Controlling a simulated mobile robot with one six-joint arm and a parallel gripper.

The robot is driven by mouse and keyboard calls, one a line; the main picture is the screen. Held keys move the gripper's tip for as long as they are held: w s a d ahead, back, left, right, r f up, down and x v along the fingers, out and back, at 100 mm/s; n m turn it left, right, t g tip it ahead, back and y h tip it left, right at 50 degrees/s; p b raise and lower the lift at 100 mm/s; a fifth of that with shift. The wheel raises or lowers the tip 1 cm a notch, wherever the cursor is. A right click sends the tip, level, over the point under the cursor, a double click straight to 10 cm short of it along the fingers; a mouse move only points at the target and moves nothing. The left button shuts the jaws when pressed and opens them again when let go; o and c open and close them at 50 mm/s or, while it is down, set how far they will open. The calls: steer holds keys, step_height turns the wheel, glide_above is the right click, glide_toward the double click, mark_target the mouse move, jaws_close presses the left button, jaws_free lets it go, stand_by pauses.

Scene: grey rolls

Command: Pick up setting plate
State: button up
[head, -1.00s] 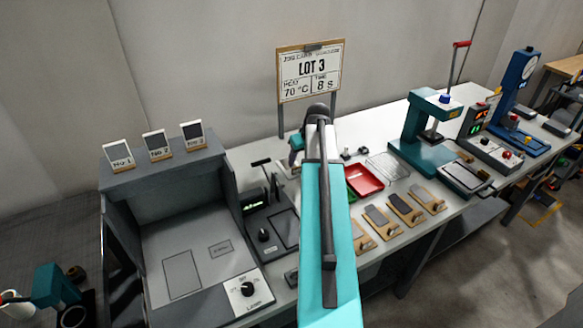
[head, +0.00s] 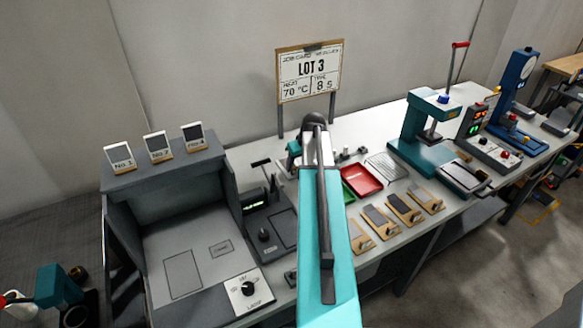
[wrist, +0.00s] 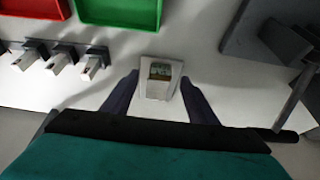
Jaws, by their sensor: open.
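In the wrist view a small light grey plate (wrist: 160,92) with a greenish-brown patch near its far end lies on the white bench top. It looks like the setting plate, but I cannot read any marking on it. My gripper (wrist: 160,78) is open, with one dark finger on each side of this plate. I cannot tell whether the fingers touch it. In the head view my arm hides the plate and most of the gripper.
A red tray (head: 362,181) and a green tray (wrist: 120,12) lie on the bench near several small tan boards (head: 385,221). A dark grey lever device (head: 268,226) stands left of my arm. A teal press (head: 425,140) stands farther right. The LOT 3 sign (head: 310,72) stands behind.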

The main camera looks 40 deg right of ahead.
mark_target(296, 167)
steer(key=shift+p+x, duration=0.7)
steer(key=shift+x, duration=1.2)
steer(key=shift+a, duration=0.1)
steer(key=shift+c, duration=0.3)
steer(key=c, duration=1.2)
steer(key=shift+w+r, duration=0.1)
steer(key=shift+r, duration=0.05)
steer(key=shift+r+b, duration=1.45)
steer(key=shift+r, duration=3.45)
